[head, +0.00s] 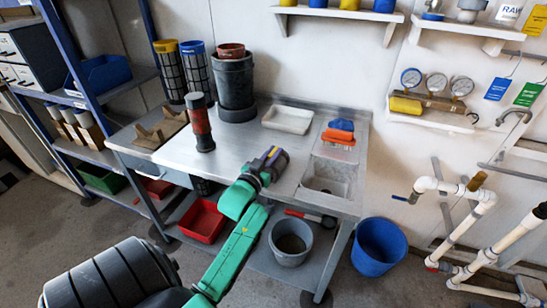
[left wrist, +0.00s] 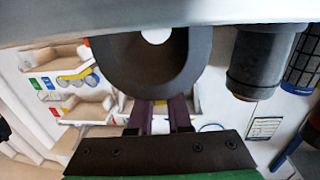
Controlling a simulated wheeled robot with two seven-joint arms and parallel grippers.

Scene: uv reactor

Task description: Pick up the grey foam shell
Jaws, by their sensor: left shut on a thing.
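The grey foam shell (left wrist: 140,75) is a thick dark grey ring-like piece with a round opening, seen end-on in the left wrist view. The purple fingers of my left gripper (left wrist: 160,116) are shut on its near edge. In the head view my left gripper (head: 267,162) is over the front of the steel bench (head: 232,150), left of the sink. The shell (head: 281,160) shows there as a small dark piece at the fingers, partly hidden by them. Whether it touches the bench is hard to tell. My right gripper is not in view.
A black and red cylinder (head: 201,125) and a tall grey canister (head: 235,85) stand behind left on the bench. The sink (head: 327,180) is on the right.

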